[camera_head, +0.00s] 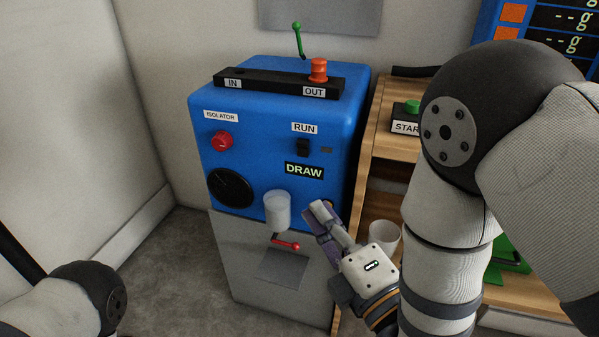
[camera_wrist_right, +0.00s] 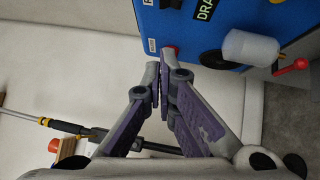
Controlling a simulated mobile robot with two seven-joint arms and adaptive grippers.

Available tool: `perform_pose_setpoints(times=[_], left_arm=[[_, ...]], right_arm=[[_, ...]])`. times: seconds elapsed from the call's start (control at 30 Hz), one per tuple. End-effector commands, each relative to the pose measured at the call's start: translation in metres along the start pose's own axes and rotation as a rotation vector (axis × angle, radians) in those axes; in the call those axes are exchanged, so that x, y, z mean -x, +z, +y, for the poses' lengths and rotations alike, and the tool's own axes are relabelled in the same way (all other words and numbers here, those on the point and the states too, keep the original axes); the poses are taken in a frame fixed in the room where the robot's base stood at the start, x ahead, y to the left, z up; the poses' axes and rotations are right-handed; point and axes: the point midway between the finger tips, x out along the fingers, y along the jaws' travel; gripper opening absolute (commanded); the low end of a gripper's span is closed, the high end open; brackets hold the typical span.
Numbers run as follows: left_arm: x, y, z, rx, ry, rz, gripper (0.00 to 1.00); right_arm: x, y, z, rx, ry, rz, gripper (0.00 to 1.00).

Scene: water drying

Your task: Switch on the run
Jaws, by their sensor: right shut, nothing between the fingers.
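The black run switch (camera_head: 302,147) sits under the RUN label (camera_head: 304,127) on the front of the blue machine (camera_head: 265,150). A small dark square is to its right, and a lit DRAW display (camera_head: 304,170) is below. My right gripper (camera_head: 313,211) is below and slightly right of the switch, apart from it, beside the white cylinder (camera_head: 277,209). In the right wrist view its fingers (camera_wrist_right: 160,82) are together with nothing between them. That view shows part of the machine (camera_wrist_right: 225,50) and the cylinder (camera_wrist_right: 250,47). My left gripper is out of view.
The front also has a red isolator knob (camera_head: 222,141), a black dial (camera_head: 231,187) and a red-handled lever (camera_head: 286,243). A wooden shelf (camera_head: 377,155) with a green START button (camera_head: 412,106) and a cup (camera_head: 384,238) stands to the right.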

Motion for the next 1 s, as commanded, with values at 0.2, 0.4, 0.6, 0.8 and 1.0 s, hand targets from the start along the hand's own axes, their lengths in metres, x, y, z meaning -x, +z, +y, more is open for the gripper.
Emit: perform_pose_setpoints(times=[0.2,0.4,0.6,0.8,1.0], left_arm=[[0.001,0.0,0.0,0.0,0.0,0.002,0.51],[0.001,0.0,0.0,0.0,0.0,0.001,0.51],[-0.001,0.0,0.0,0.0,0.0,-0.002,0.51],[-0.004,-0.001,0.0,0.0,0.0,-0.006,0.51],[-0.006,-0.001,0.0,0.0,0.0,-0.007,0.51]], right_arm=[[0.0,0.001,0.001,-0.002,-0.002,-0.001,0.0],[-0.023,0.001,0.001,-0.004,0.0,-0.002,0.0],[-0.067,0.001,-0.001,-0.004,-0.001,-0.003,0.0],[-0.106,0.007,-0.001,-0.005,-0.004,-0.006,0.0],[-0.124,0.025,-0.002,-0.004,-0.005,-0.003,0.0]])
